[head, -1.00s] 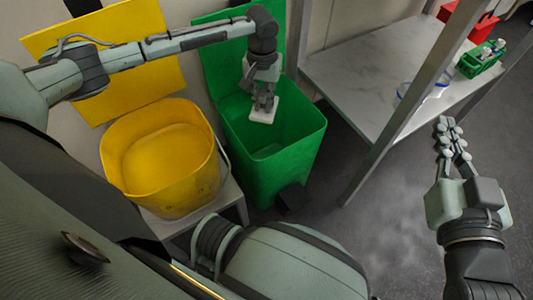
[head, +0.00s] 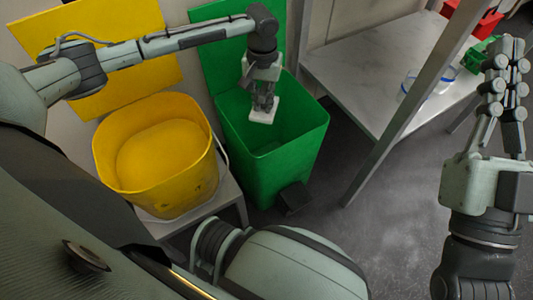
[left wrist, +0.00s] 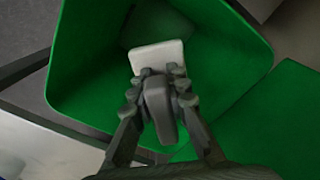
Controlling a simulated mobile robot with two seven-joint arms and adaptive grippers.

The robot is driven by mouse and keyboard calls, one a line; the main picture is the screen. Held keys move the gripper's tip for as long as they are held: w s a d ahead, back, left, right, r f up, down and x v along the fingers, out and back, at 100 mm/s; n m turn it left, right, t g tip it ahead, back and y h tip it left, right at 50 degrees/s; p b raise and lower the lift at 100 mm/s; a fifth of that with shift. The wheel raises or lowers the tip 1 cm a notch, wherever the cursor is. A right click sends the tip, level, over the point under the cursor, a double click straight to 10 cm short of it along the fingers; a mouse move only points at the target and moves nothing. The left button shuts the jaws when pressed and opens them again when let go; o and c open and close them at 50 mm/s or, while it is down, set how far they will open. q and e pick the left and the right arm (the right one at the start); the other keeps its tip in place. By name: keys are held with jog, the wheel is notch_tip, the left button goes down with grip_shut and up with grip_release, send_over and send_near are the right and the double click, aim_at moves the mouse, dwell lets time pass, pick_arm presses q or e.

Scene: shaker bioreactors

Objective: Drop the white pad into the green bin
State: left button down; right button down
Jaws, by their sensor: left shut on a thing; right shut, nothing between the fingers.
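The white pad (head: 263,115) is held in my left gripper (head: 263,101), which is shut on it. The pad hangs over the open mouth of the green bin (head: 268,178), whose green lid (head: 225,45) stands up behind. In the left wrist view the pad (left wrist: 157,56) is between the fingertips (left wrist: 160,78), with the green bin's inside wall (left wrist: 95,60) around it. The bin's floor is partly hidden. My right gripper (head: 508,65) is shut and empty at the right, pointing up in the picture, away from the bin.
A yellow bin (head: 155,190) with a raised yellow lid (head: 110,40) stands on a low stand left of the green bin. A marble-topped bench (head: 355,80) with a metal post (head: 400,100) is to the right. A red box (head: 483,20) and a green rack (head: 474,60) sit on it.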

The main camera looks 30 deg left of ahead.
pick_arm(q)
jog(key=c, duration=1.4)
grip_release()
notch_tip(320, 180, up, 12)
jog(key=shift+r, duration=0.1)
